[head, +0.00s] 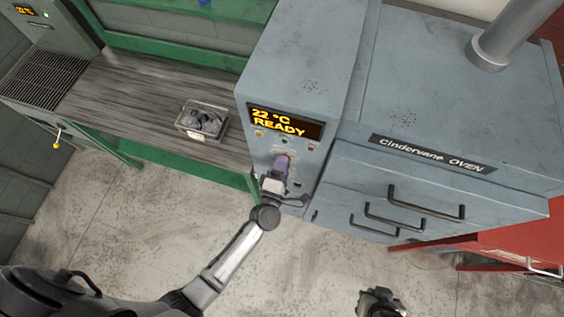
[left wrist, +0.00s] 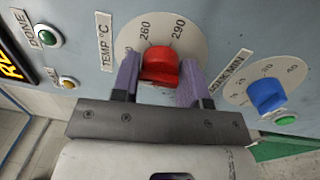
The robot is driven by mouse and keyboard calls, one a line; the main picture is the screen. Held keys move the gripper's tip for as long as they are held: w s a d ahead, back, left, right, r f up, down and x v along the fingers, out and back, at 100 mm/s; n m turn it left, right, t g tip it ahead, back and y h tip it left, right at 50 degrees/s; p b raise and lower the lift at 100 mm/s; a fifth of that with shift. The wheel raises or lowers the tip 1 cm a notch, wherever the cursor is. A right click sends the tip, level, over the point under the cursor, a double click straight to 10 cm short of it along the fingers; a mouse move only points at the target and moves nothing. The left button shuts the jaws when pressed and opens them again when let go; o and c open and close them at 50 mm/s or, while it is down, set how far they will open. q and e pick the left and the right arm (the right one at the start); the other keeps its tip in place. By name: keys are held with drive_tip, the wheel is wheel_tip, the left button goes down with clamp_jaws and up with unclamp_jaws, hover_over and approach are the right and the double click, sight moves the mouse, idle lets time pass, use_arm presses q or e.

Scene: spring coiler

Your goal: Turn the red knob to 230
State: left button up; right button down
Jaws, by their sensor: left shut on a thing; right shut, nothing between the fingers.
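The red knob (left wrist: 160,68) is on the oven's front panel, on a pale round dial (left wrist: 172,32) labelled TEMP °C. The numbers 260 and 290 show on the dial; others are hidden or cut off. My left gripper (head: 282,162) is at the panel, with its purple fingers (left wrist: 190,84) on both sides of the knob, shut on it. In the head view the fingers mostly hide the knob. The display (head: 284,122) reads 22 °C READY. My right gripper (head: 380,302) is shut and empty, low in the head view, away from the oven (head: 440,90).
A blue knob (left wrist: 267,95) with its own dial sits right of the red one in the wrist view. A green button (left wrist: 48,38) marked DONE and a yellow button (left wrist: 68,82) are at left. Oven drawer handles (head: 395,217) stick out. A bin (head: 203,120) stands on the bench.

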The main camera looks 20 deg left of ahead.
use_arm(q)
drive_tip(key=shift+f+m, duration=0.15)
drive_tip(key=shift+m, duration=0.15)
drive_tip(key=o, duration=0.9)
drive_tip(key=shift+s, duration=0.1)
drive_tip(key=s+b, duration=0.1)
drive_tip(key=s, duration=0.3)
drive_tip(key=s+d+b, duration=0.1)
drive_tip(key=s, duration=0.4)
drive_tip(key=s+b, duration=0.1)
drive_tip(key=s, duration=0.3)
drive_tip(key=shift+s+d+f, duration=0.2)
drive_tip(key=shift+s+f, duration=0.1)
drive_tip(key=shift+f, duration=0.05)
